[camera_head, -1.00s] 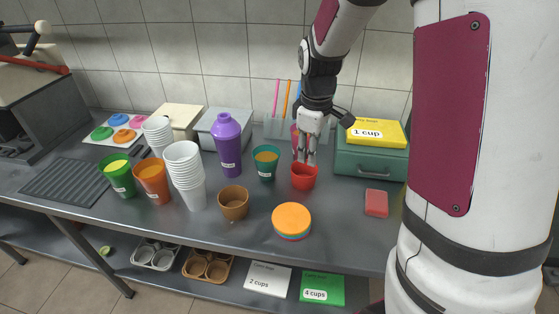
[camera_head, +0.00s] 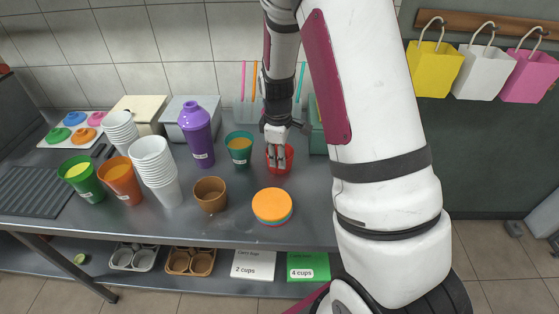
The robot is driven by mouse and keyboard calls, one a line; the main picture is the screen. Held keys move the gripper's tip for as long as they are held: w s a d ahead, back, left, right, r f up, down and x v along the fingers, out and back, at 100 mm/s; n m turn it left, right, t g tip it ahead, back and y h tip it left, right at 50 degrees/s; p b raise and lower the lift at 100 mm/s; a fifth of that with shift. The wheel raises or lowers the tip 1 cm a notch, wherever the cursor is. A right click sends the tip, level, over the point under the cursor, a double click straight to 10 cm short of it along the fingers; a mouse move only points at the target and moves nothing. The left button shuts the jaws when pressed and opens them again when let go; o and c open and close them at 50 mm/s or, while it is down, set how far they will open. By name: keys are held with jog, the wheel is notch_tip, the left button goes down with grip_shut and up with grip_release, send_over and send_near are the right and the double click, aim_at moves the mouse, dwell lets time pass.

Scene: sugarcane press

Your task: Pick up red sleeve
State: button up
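The red sleeve (camera_head: 289,160) is a small red cup-shaped piece. It stands on the grey counter (camera_head: 238,222), right of the teal cup (camera_head: 239,149). My gripper (camera_head: 277,160) points down at it from above, its pale fingertips overlapping the sleeve's opening and near side. The fingers look close together, but I cannot tell whether they grip its wall. Part of the sleeve is hidden behind the fingers.
A brown sleeve (camera_head: 210,194) and an orange-topped stack of lids (camera_head: 272,204) stand in front. A purple bottle (camera_head: 197,135), white cup stacks (camera_head: 153,165), and green and orange cups (camera_head: 119,178) are to the left. My arm hides the counter's right side.

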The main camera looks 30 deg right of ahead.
aim_at(281, 171)
jog(key=shift+d+f, duration=0.15)
jog(key=shift+f, duration=1.15)
jog(key=shift+d+f, duration=0.1)
jog(key=shift+f, duration=1.2)
grip_shut()
